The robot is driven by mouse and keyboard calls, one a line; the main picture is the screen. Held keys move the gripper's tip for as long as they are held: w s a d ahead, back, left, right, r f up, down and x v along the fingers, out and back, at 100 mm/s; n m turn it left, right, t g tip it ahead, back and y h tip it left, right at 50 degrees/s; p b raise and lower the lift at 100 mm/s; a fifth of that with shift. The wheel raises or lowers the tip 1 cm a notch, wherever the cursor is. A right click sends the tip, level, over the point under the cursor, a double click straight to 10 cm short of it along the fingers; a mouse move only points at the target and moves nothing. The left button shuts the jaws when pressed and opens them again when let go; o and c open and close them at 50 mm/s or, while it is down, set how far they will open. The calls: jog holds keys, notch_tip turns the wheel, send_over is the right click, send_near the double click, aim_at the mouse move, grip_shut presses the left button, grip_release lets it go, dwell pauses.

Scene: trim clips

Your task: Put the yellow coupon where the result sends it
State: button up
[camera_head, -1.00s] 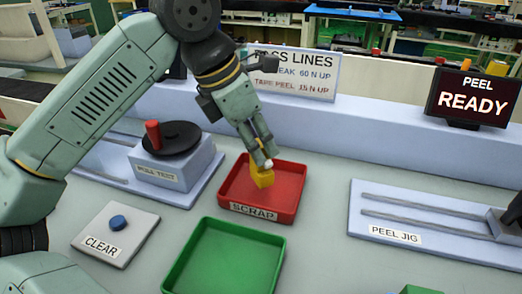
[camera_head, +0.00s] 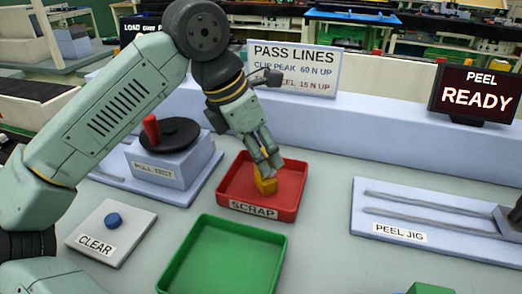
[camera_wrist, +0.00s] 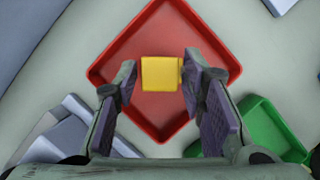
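The yellow coupon (camera_head: 265,186) is a small yellow block in the red tray labelled SCRAP (camera_head: 234,193). My gripper (camera_head: 268,165) is over the tray, with its fingertips just at the coupon's top. In the wrist view the coupon (camera_wrist: 161,74) lies between the two fingertips (camera_wrist: 160,80), over the red tray floor (camera_wrist: 158,107). A gap shows at the coupon's left side; the right finger is very near or touching it. The fingers are spread wider than the coupon. The sign (camera_head: 292,68) reads PASS LINES, its lower lines partly hidden by my arm.
A green tray (camera_head: 225,258) stands in front of the red one. The CLEAR button (camera_head: 113,220) and pull test fixture (camera_head: 170,165) are at the left. The peel jig (camera_head: 430,215) is at the right, beneath a screen (camera_head: 475,95) reading PEEL READY.

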jog(key=shift+o, duration=0.6)
jog(key=shift+r, duration=0.1)
jog(key=shift+r, duration=0.25)
jog(key=v, duration=1.1)
jog(key=shift+a+r+b, duration=0.25)
jog(key=shift+r+b, duration=0.05)
jog(key=shift+b, duration=0.05)
jog(key=shift+s+f, duration=0.1)
jog(key=shift+s, duration=0.1)
